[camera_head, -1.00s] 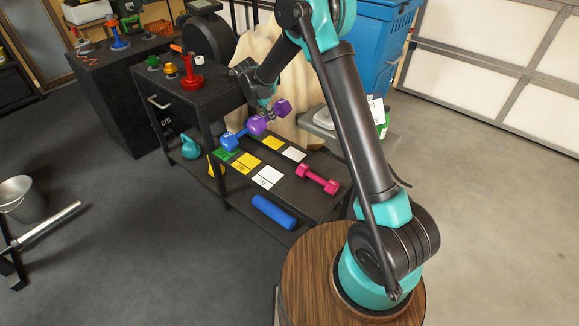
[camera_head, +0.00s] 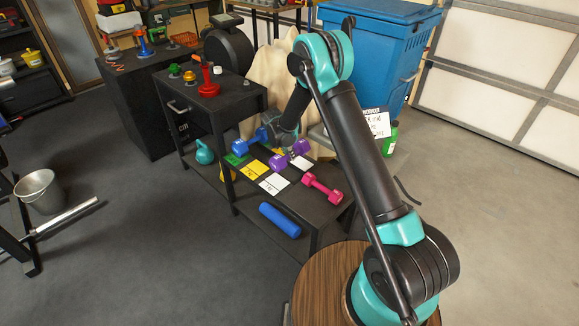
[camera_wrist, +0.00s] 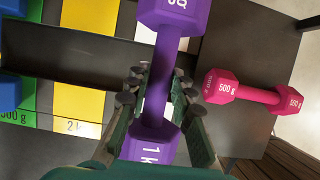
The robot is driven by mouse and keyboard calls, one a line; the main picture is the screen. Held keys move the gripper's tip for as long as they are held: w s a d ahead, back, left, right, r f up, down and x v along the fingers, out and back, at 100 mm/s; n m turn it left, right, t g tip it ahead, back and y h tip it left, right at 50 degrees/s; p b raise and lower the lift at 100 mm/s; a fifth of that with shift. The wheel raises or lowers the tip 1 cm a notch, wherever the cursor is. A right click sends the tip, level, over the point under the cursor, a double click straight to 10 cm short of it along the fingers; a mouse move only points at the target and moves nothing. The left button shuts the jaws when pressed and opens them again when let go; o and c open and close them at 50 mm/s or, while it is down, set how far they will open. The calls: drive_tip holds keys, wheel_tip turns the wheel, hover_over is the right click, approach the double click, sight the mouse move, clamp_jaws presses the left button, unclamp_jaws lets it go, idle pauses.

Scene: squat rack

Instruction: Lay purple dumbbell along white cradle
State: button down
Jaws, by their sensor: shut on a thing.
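My gripper (camera_wrist: 160,95) is shut on the handle of the purple dumbbell (camera_wrist: 158,78), which is marked 1 k. The dumbbell also shows in the head view (camera_head: 302,147), at the rack's back right. The white cradle is a pair of white pads on the rack, the front one (camera_head: 274,183) clear in the head view. In the wrist view the dumbbell runs over the white column, with parts of white pads (camera_wrist: 145,34) showing beside it. I cannot tell whether the dumbbell touches the pads. My fingers hide part of the handle.
A pink dumbbell (camera_head: 322,188) lies close to the right of the cradle. Yellow pads (camera_head: 254,168) lie to the left, then the blue dumbbell (camera_head: 249,141) by the green pad. A blue roller (camera_head: 280,220) lies on the lower shelf. A sign (camera_head: 376,122) stands at the right.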

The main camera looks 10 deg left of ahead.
drive_tip(key=shift+f, duration=3.4)
drive_tip(key=shift+f, duration=0.15)
drive_tip(key=c, duration=1.3)
unclamp_jaws()
